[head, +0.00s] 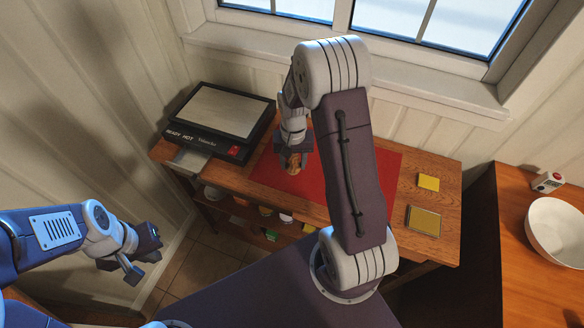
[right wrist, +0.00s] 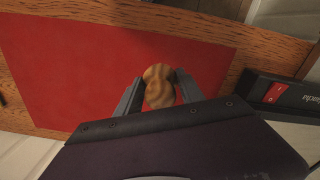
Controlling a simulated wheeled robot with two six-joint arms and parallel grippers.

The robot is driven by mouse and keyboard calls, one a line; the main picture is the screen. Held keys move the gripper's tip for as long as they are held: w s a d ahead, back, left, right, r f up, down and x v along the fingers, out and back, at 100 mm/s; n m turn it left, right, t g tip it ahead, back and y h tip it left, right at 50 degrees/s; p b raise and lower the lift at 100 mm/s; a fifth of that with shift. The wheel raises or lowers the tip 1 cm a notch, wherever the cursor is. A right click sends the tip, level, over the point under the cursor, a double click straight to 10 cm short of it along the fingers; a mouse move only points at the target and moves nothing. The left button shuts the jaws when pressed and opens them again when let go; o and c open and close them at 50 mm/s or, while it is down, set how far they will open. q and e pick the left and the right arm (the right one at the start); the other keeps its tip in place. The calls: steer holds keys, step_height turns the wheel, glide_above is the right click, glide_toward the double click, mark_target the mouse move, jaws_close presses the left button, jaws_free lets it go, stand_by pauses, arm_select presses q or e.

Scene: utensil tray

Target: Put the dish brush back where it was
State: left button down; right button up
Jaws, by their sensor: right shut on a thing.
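My right gripper (head: 295,160) is shut on a tan-brown wooden piece, which I take to be the dish brush (head: 293,165), over the red mat. In the right wrist view the brush (right wrist: 158,86) shows as a rounded, wood-grained end between the two fingers (right wrist: 155,95); the rest of it is hidden. I cannot tell from these views how far it is above the mat. My left gripper (head: 142,256) is at the lower left, away from the table, with its fingers apart and empty.
The red mat (head: 375,170) lies on the wooden table. A black appliance (head: 205,145) with a light top stands at the back left, beside a grey tray (head: 188,161). A yellow pad (head: 428,183) and a framed yellow-green square (head: 424,220) lie right. A white bowl (head: 556,230) is on another counter.

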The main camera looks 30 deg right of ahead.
mark_target(292, 170)
steer(key=shift+w+f, duration=0.2)
steer(key=shift+w, duration=0.15)
step_height(292, 170, down, 4)
steer(key=shift+s+r, duration=0.15)
steer(key=shift+r, duration=0.1)
steer(key=shift+f, duration=0.35)
steer(key=shift+f, duration=0.15)
steer(key=o, duration=1.3)
